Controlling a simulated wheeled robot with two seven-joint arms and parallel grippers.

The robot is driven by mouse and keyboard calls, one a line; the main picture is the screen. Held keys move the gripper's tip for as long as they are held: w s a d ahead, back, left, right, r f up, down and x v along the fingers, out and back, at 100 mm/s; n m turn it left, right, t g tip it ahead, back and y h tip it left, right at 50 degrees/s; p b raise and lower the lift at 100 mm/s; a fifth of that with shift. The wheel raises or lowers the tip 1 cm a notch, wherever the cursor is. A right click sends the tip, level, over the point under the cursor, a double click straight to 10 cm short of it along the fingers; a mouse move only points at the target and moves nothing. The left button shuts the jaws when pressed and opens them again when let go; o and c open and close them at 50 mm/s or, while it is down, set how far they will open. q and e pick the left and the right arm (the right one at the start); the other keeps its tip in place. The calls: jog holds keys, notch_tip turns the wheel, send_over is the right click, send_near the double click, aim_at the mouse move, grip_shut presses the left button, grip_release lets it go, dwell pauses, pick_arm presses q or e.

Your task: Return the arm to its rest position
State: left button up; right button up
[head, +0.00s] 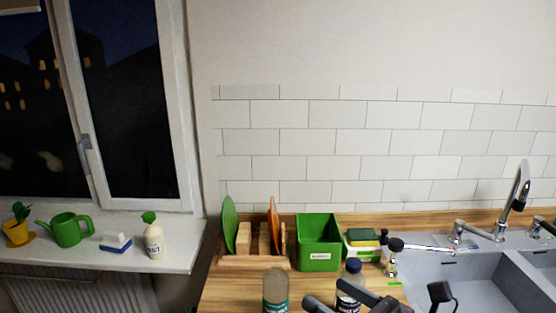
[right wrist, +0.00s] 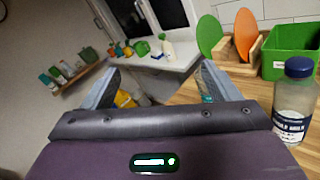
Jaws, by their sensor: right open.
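My right gripper (head: 325,292) shows at the bottom edge of the head view, low over the wooden counter. In the right wrist view its two fingers (right wrist: 160,69) are spread wide with nothing held between them. A clear bottle with a dark blue cap (head: 353,271) stands beside the gripper and partly behind it. It also shows to the right of the fingers in the right wrist view (right wrist: 295,105). A bottle with a teal label (head: 276,289) stands just left of the gripper. My left gripper is not in view.
Behind stand a wooden rack (head: 252,262) with a green and an orange board, a green box (head: 319,243) and a sponge holder (head: 362,252). A grey sink (head: 450,275) with a tap (head: 520,185) lies right. The windowsill (head: 90,256) at left holds several small items.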

jog(key=d+f+m+h, duration=0.4)
jog(key=f+m+h, duration=0.25)
jog(key=m, duration=0.65)
jog(key=d+f+m+h, duration=0.45)
jog(key=f+m, duration=0.25)
jog(key=m, duration=0.6)
jog(key=s+d+f+m+g+h, duration=0.2)
jog(key=s+f+m+g, duration=0.7)
jog(key=s+f+m, duration=0.3)
notch_tip(320, 180, down, 36)
jog(key=s+r+m+g+b, duration=0.1)
jog(key=s+b, duration=0.1)
jog(key=b, duration=0.6)
jog(key=s+d+f+b, duration=0.1)
jog(key=s+f+b, duration=0.2)
jog(key=s+f, duration=0.7)
jog(key=s+d+f+g+b, duration=0.1)
jog(key=s+d+f+b, duration=0.1)
jog(key=s+f, duration=0.8)
notch_tip(320, 180, down, 6)
jog(key=shift+r+b, duration=0.1)
jog(key=shift+b, duration=0.55)
